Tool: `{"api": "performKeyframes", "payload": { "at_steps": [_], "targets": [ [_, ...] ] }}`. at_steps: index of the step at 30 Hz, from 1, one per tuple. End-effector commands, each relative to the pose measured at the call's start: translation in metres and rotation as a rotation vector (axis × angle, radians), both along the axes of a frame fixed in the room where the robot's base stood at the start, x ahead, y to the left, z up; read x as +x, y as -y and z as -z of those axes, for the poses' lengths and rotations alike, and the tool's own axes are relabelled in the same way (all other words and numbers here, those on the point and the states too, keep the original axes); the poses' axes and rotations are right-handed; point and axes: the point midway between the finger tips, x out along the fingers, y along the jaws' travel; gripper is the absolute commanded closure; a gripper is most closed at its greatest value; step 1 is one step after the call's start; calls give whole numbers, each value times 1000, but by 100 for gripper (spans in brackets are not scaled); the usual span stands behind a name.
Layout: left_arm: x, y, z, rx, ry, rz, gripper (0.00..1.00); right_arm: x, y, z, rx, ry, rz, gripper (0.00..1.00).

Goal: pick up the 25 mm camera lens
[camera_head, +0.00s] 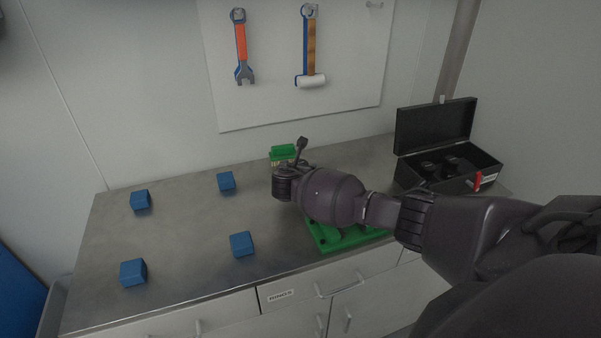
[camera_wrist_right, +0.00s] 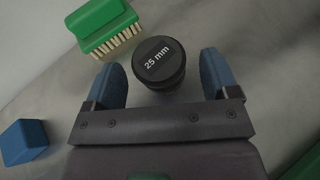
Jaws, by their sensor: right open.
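The 25 mm camera lens (camera_wrist_right: 160,62) is a black cylinder with a white "25 mm" label on its top. In the right wrist view it stands between the two blue fingers of my right gripper (camera_wrist_right: 165,85). The gripper is open, with a gap visible on both sides of the lens. In the head view my right gripper (camera_head: 288,178) is over the middle of the table, and the hand hides the lens. My left gripper is not in view.
A green brush (camera_head: 283,153) lies just behind the gripper. Several blue blocks (camera_head: 242,244) sit to the left. A green tray (camera_head: 345,240) is partly under my right arm. An open black case (camera_head: 448,185) stands at the right. The table (camera_head: 185,235) is clear between the blocks.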

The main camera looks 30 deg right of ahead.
Motion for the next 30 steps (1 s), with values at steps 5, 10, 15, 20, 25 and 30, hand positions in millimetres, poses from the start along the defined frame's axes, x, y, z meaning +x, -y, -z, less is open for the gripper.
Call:
{"api": "performKeyframes", "payload": {
  "at_steps": [5, 10, 15, 20, 25, 30],
  "targets": [
    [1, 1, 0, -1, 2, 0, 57, 5, 5, 3, 0, 0, 0, 19],
    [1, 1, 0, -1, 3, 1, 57, 5, 5, 3, 0, 0, 0, 19],
    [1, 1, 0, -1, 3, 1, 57, 5, 5, 3, 0, 0, 0, 38],
    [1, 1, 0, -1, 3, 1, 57, 5, 5, 3, 0, 0, 0, 62],
    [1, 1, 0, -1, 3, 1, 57, 5, 6, 2, -1, 1, 0, 79],
    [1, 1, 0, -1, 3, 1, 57, 5, 6, 2, -1, 0, 1, 79]
  ]
}}
